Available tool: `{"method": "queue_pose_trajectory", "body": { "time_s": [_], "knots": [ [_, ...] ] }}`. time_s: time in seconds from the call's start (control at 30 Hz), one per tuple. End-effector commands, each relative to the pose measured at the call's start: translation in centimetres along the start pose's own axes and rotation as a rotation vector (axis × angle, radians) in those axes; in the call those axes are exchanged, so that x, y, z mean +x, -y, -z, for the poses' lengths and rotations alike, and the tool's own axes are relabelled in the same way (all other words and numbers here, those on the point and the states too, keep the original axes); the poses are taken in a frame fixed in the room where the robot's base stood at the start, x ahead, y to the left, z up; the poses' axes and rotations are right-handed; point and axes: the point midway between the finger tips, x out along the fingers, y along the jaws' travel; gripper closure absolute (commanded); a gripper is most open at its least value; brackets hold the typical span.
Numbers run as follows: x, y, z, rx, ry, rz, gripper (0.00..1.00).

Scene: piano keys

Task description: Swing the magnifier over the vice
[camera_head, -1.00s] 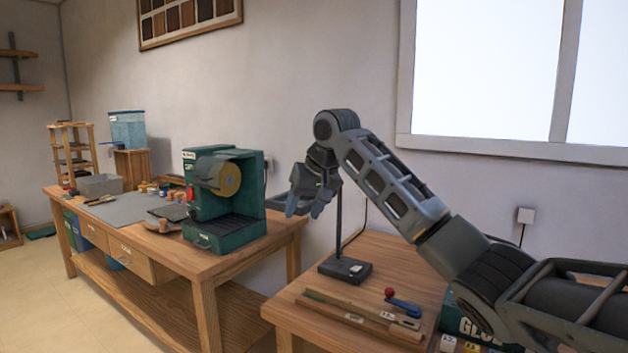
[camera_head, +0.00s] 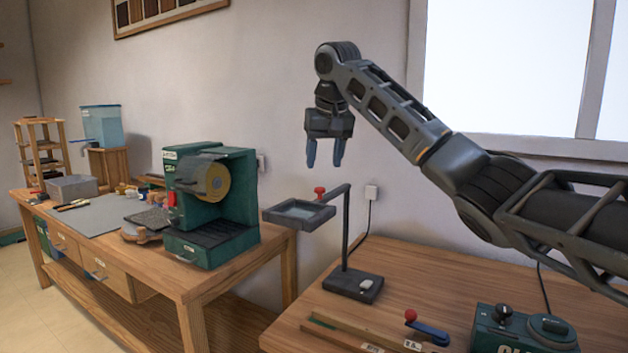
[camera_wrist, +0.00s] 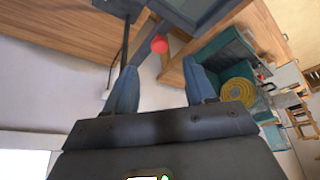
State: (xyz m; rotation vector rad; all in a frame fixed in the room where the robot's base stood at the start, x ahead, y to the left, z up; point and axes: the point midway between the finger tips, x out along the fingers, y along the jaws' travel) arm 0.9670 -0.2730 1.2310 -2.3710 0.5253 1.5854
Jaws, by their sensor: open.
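The magnifier (camera_head: 299,214) is a dark square frame with a lens, on an arm above a post and dark base on the right bench. A red knob (camera_head: 319,192) stands up at its back edge. In the wrist view the knob (camera_wrist: 159,44) shows between my fingertips, farther off, with part of the magnifier frame (camera_wrist: 195,8) above it. My gripper (camera_head: 325,153) is open and empty, fingers pointing down, above the magnifier and apart from it. I cannot make out a vice in these views.
A green machine with a yellow wheel (camera_head: 218,183) stands on the left bench (camera_head: 190,285). A red-knobbed blue lever (camera_head: 428,330), a long wooden strip and a green box (camera_head: 515,330) are on the right bench. A wall socket (camera_head: 371,192) is behind the post.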

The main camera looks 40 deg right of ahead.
Motion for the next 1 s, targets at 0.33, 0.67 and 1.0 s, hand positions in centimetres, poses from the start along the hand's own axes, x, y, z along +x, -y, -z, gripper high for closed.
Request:
{"method": "queue_pose_trajectory", "body": {
  "time_s": [0.33, 0.67, 1.0],
  "knots": [
    [4.8, -0.1, -0.1, 0.002, 0.004, -0.003, 0.45],
    [7.4, -0.1, 0.0, 0.001, 0.001, 0.0, 0.45],
    [7.5, 0.0, 0.0, 0.001, 0.0, 0.0, 0.56]
  ]
}}
